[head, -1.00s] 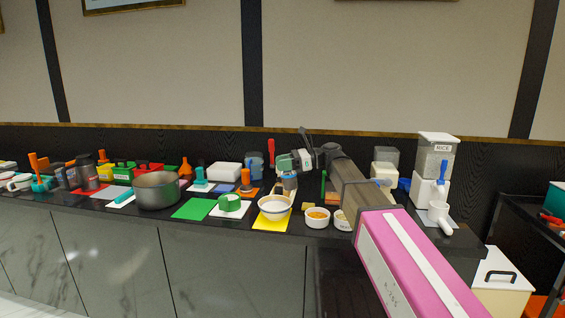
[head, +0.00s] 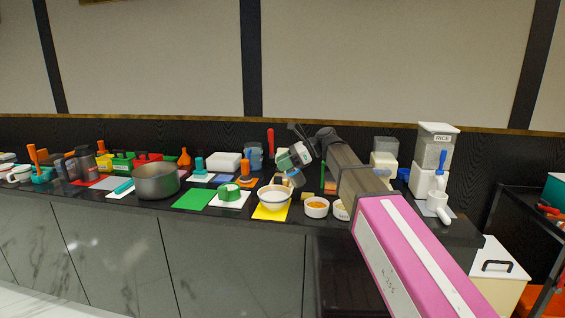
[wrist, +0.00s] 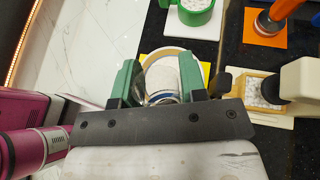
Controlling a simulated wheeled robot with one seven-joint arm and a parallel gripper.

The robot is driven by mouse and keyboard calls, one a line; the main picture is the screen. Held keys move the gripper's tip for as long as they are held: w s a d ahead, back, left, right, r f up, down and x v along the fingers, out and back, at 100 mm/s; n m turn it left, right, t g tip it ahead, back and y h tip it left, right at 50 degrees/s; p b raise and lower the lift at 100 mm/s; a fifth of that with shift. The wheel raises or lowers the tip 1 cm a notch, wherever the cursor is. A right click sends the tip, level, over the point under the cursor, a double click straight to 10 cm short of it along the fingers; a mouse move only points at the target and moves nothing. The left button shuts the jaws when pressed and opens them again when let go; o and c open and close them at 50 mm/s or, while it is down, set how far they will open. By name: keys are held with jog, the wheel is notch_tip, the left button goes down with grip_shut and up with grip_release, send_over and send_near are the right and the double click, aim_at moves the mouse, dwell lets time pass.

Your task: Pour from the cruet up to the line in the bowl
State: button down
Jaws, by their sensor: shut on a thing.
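The bowl (head: 272,203) is white with a blue band and sits on a yellow mat (head: 271,215) near the counter's front edge. Its inside looks pale tan, but the liquid level is too small to read. My gripper (head: 297,165) has green fingers and is shut on the cruet (head: 296,179), a small blue-grey vessel. The cruet is tilted toward the bowl, just above and behind its right rim. Whether liquid is flowing cannot be told. In the wrist view my gripper (wrist: 161,84) has its fingers on either side of a rounded vessel, with the cruet and bowl hard to separate.
Small white bowls (head: 316,208) stand just right of the yellow mat, below my arm. A large grey pot (head: 156,183) stands farther left. A rice dispenser (head: 431,160) stands at right.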

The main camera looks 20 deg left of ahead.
jog(key=shift+w+d+f+t+h, duration=0.15)
jog(key=shift+f+t+h, duration=0.35)
jog(key=shift+f+h, duration=0.8)
jog(key=shift+s+d+f+t+h, duration=0.1)
jog(key=shift+f+t+h, duration=0.4)
jog(key=shift+f+h, duration=0.75)
jog(key=shift+f, duration=0.45)
jog(key=shift+f+t+h, duration=0.2)
jog(key=shift+t+h, duration=0.2)
jog(key=shift+h, duration=0.25)
jog(key=shift+w+f+t+h, duration=0.1)
jog(key=shift+f+t+h, duration=0.2)
jog(key=shift+f+h, duration=0.3)
jog(key=shift+r, duration=0.1)
jog(key=shift+t+h, duration=0.3)
jog(key=shift+h, duration=0.4)
jog(key=shift+d, duration=0.1)
